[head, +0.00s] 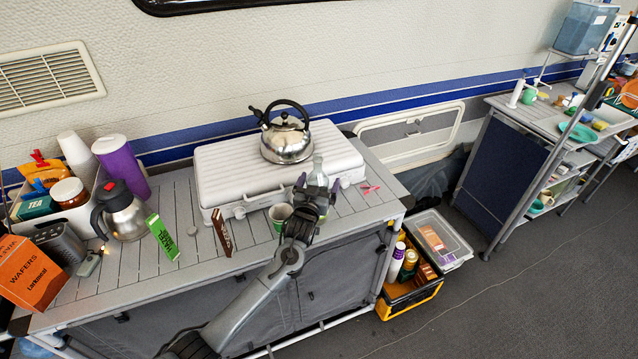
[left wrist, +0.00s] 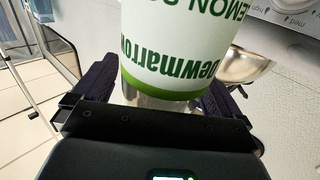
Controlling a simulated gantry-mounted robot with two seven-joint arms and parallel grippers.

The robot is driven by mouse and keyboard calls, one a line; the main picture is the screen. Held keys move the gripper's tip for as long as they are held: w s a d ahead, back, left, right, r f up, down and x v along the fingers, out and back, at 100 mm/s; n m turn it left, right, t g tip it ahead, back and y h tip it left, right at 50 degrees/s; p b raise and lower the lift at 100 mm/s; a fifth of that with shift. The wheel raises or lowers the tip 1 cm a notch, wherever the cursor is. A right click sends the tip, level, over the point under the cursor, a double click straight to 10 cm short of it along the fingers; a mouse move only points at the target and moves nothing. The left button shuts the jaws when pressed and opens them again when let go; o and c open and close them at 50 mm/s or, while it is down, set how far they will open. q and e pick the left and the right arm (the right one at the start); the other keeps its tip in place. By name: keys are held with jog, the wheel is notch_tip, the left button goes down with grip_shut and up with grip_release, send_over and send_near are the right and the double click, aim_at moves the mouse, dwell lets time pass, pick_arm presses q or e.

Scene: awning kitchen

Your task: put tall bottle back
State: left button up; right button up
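The tall bottle (head: 319,171) is clear glass and looks upright beside the front of the pale case in the head view. My left gripper (head: 315,196) covers its lower part, so I cannot tell whether its base touches the counter. In the left wrist view the bottle's white and green label (left wrist: 170,50) reads upside down. There the dark fingers of my left gripper (left wrist: 160,100) lie close against both sides of the bottle, with no clear gap, so it looks shut on it. My right gripper is not in view.
A kettle (head: 287,138) stands on the pale case (head: 226,165). A green cup (head: 280,212) and brown box (head: 222,232) stand close left of my gripper. A silver flask (head: 122,210) is farther left. An open crate (head: 411,302) with bottles and boxes stands on the floor.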

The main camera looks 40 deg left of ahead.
pick_arm(q)
jog(key=shift+r, duration=0.2)
jog(key=p+v, duration=0.2)
jog(key=v, duration=1)
jog(key=s+d+f+m+g+h, duration=0.3)
jog(key=s+d+f+g+h, duration=0.25)
jog(key=s+d+f, duration=0.55)
jog(key=s+d+m+g+h, duration=0.1)
jog(key=s+d+g, duration=0.2)
jog(key=s, duration=0.7)
jog(key=s+d+m+g, duration=0.2)
jog(key=s+g, duration=0.2)
jog(key=s, duration=0.7)
jog(key=shift+d+m+h, duration=0.3)
jog(key=shift+d+h, duration=0.05)
jog(key=shift+r+g, duration=0.1)
jog(key=shift+g, duration=0.15)
